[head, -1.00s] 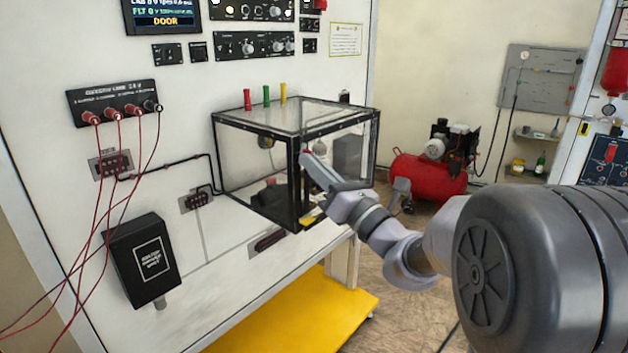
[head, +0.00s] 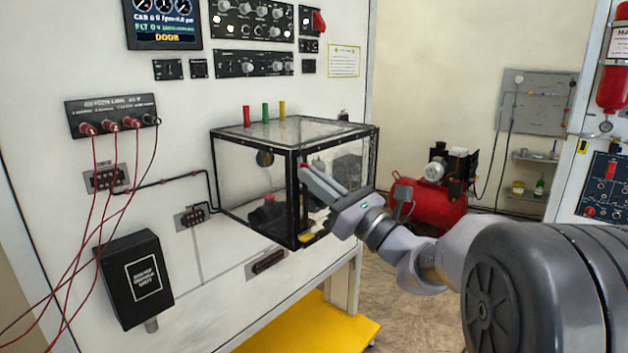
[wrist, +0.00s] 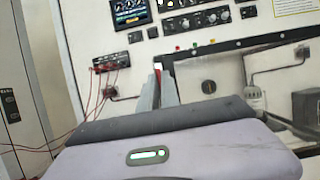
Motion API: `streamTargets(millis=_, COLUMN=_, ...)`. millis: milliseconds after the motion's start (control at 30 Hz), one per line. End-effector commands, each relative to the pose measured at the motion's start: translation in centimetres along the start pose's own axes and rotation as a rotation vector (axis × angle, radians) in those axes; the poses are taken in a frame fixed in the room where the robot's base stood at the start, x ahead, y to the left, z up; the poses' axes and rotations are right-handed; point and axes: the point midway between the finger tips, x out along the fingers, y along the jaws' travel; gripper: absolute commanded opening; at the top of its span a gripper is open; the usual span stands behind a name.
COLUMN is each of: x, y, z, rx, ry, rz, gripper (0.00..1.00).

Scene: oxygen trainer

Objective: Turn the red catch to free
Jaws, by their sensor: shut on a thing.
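The clear box (head: 295,150) with a black frame is mounted on the white panel. The red catch (head: 304,166) is a small red piece at the box's near upper corner, mostly hidden by my fingers. My gripper (head: 307,172) is shut on it, reaching in from the right. In the wrist view, the red catch (wrist: 158,66) shows as a bit of red between the tips of my gripper (wrist: 163,82). The catch's exact angle cannot be told.
Red, green and yellow pegs (head: 265,113) stand on the box top. Red cables (head: 95,190) hang at the left, beside a black box (head: 135,280). A red compressor (head: 430,205) stands on the floor behind my arm. Open floor lies right of the bench.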

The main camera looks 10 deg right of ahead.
Motion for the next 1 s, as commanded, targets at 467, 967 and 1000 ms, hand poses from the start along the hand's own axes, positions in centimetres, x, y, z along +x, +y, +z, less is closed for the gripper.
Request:
streamTargets(millis=467, x=0.0, y=0.0, z=0.0, rx=0.001, ry=0.000, rz=0.000, gripper=0.28)
streamTargets(millis=967, x=-8.8, y=-0.2, z=0.1, rx=0.002, ry=0.001, rz=-0.007, gripper=0.28)
streamTargets(millis=1000, x=-10.1, y=-0.2, z=0.0, rx=0.002, ry=0.001, rz=-0.007, gripper=0.28)
